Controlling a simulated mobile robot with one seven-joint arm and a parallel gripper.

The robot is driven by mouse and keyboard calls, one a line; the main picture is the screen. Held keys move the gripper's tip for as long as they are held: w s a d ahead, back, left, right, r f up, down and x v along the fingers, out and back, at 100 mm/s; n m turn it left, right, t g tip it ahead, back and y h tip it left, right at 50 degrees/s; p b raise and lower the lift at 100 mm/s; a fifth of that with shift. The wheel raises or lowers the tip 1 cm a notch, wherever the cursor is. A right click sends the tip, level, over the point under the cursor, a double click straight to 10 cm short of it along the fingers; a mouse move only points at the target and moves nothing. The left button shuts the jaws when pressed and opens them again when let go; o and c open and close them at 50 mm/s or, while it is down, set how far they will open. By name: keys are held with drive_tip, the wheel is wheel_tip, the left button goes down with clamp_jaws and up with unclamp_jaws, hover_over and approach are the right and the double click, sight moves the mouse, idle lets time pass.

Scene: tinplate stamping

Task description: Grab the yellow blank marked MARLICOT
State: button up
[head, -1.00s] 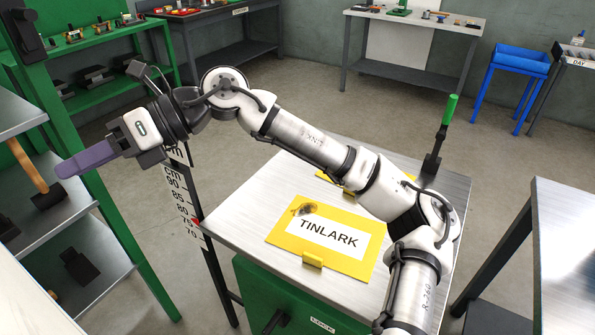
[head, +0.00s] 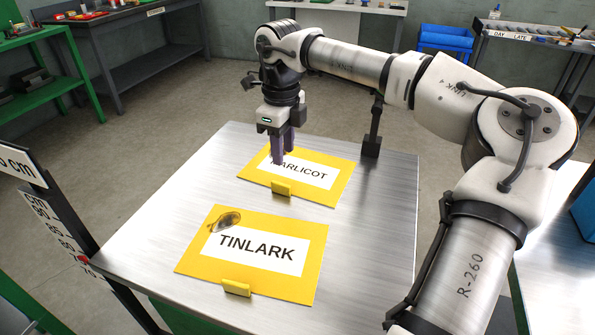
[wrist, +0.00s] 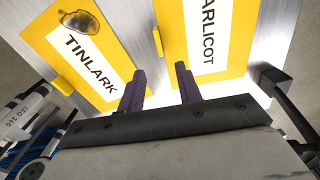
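The yellow blank marked MARLICOT (head: 325,184) lies flat on the metal table, its first letter hidden behind a finger. It has a raised yellow tab (head: 282,188) on its near edge. The blank also shows in the wrist view (wrist: 236,60), with its tab (wrist: 158,42) ahead of the gap between my fingertips. My gripper (head: 281,161) points down over the blank's left part, apparently above it; the exact height is unclear. Its purple fingers stand apart and empty in the wrist view (wrist: 160,70).
A second yellow blank, marked TINLARK (head: 190,262), lies nearer, with a dark oval patch and its own tab (head: 236,287). A black stand (head: 372,140) rises at the table's back right edge. A height scale (head: 55,220) stands left of the table (head: 130,240). Bare metal surrounds the blanks.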

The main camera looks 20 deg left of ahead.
sight(284, 184)
wheel_tip(284, 184, down, 10)
drive_tip(key=shift+r+p, duration=0.1)
drive_tip(key=shift+p, duration=0.25)
clamp_jaws()
